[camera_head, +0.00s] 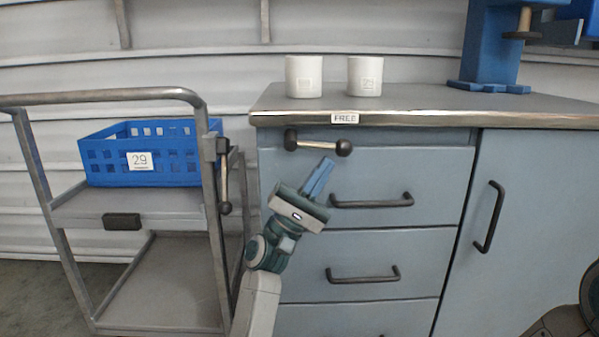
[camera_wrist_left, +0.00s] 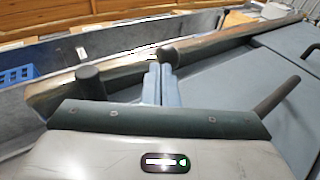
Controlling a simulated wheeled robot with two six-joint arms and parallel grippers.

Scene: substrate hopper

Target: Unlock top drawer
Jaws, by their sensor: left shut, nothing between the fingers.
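The top drawer (camera_head: 400,175) is a blue-grey front with a dark bar handle (camera_head: 371,201); it sits flush in the cabinet. Above it a metal lever (camera_head: 316,144) lies nearly level, with its dark pivot at the left and a dark ball knob (camera_head: 344,147) at the right. The knob also shows in the left wrist view (camera_wrist_left: 167,54), just beyond my fingertips. My left gripper (camera_head: 319,176) is shut and empty, its blue fingers pointing up just below the lever. Whether they touch the lever I cannot tell. My right gripper is not in view.
A label reading FREE (camera_head: 344,118) is on the worktop edge. Two white cups (camera_head: 304,77) and a blue stand (camera_head: 492,45) are on the worktop. A trolley (camera_head: 180,210) with a blue crate (camera_head: 150,160) stands left. Another drawer (camera_head: 360,250) and a door (camera_head: 540,220) are shut.

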